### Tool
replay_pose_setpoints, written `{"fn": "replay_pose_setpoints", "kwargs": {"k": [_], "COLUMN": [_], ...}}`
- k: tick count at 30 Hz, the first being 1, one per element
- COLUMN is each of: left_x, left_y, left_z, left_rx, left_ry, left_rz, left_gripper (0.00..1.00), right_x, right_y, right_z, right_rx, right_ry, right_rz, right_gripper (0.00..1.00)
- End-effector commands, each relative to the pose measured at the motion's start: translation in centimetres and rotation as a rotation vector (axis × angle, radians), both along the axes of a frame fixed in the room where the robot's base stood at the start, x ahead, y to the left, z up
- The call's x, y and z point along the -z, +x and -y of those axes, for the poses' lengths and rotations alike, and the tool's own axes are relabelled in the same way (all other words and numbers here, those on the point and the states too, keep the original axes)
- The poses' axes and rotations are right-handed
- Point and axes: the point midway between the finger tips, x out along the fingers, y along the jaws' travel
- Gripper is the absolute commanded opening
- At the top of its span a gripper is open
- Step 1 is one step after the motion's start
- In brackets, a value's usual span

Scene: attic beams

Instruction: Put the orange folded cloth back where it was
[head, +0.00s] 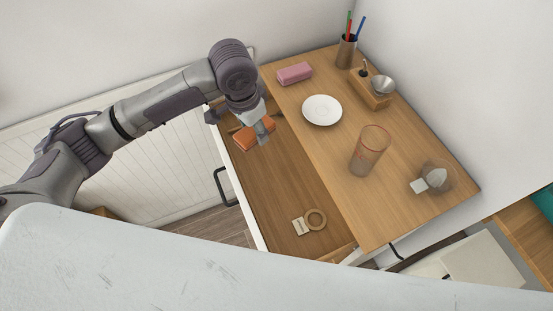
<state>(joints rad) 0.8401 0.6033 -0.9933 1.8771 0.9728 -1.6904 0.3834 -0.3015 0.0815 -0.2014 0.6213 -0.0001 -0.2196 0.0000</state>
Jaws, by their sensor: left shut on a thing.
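The orange folded cloth (249,139) is at the far end of the open wooden drawer (275,178), below the desk top. My left gripper (264,133) reaches down into the drawer and is shut on the cloth at its right side. The fingers hide part of the cloth. I cannot tell whether the cloth rests on the drawer floor or hangs just above it. My right gripper is out of view.
A tape ring (316,219) and a small pale block (300,226) lie at the drawer's near end; its middle is bare. The desk top holds a white plate (322,110), a pink block (294,73), a clear tumbler (369,150) and a pen cup (346,51).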

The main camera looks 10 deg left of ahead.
Motion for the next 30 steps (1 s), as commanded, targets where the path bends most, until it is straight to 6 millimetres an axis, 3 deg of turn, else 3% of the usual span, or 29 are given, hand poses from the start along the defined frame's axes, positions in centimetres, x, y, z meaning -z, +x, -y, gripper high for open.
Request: {"fn": "replay_pose_setpoints", "kwargs": {"k": [3, 9, 18, 30], "left_x": [3.3, 6.2, 11.3, 15.8], "left_y": [1.6, 2.6, 2.6, 2.6], "left_z": [1.6, 2.6, 2.6, 2.6], "left_rx": [0.168, 0.327, 0.345, 0.344], "left_ry": [0.004, 0.014, 0.017, 0.016], "left_rz": [-0.01, -0.016, -0.016, -0.016], "left_gripper": [0.13, 0.13, 0.13, 0.13], "right_x": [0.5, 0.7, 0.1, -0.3], "right_y": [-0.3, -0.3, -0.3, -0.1], "right_z": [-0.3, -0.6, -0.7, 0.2], "right_rx": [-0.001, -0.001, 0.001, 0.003], "right_ry": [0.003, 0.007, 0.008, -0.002], "right_rz": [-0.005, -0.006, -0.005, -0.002], "right_gripper": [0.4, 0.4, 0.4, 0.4]}}
